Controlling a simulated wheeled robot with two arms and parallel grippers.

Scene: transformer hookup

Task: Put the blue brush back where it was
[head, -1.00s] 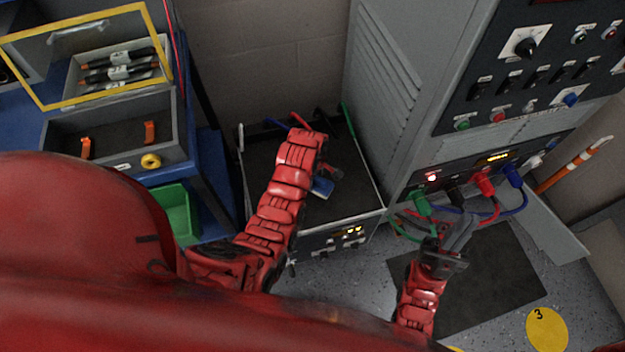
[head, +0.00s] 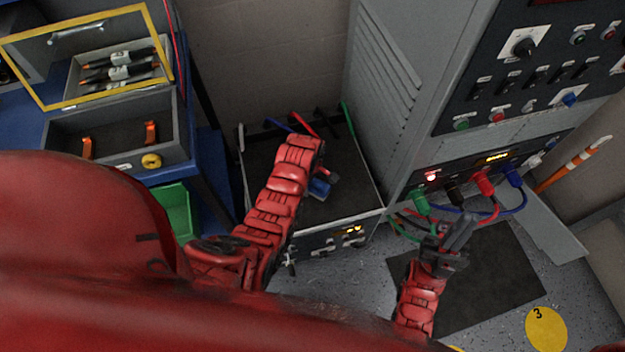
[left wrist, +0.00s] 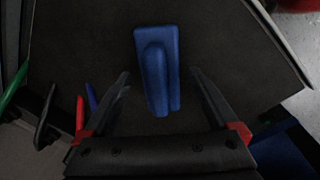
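The blue brush (head: 319,187) is on the dark top of the grey wheeled unit (head: 345,195), partly hidden by my left arm in the head view. In the left wrist view the brush (left wrist: 157,70) lies between the fingers of my left gripper (left wrist: 160,80). Those fingers are open, with a gap on both sides of the brush. My left gripper's fingers are mostly hidden in the head view. My right gripper (head: 456,243) is in front of the cabinet's cable sockets, well to the right; its finger opening is unclear.
Blue, red, black and green items (left wrist: 80,115) stand along the unit's back edge. The grey cabinet (head: 400,90) is to the right, with coloured plugs and cables (head: 470,200). A blue bench with an open drawer (head: 115,135) and green bin (head: 178,210) are left.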

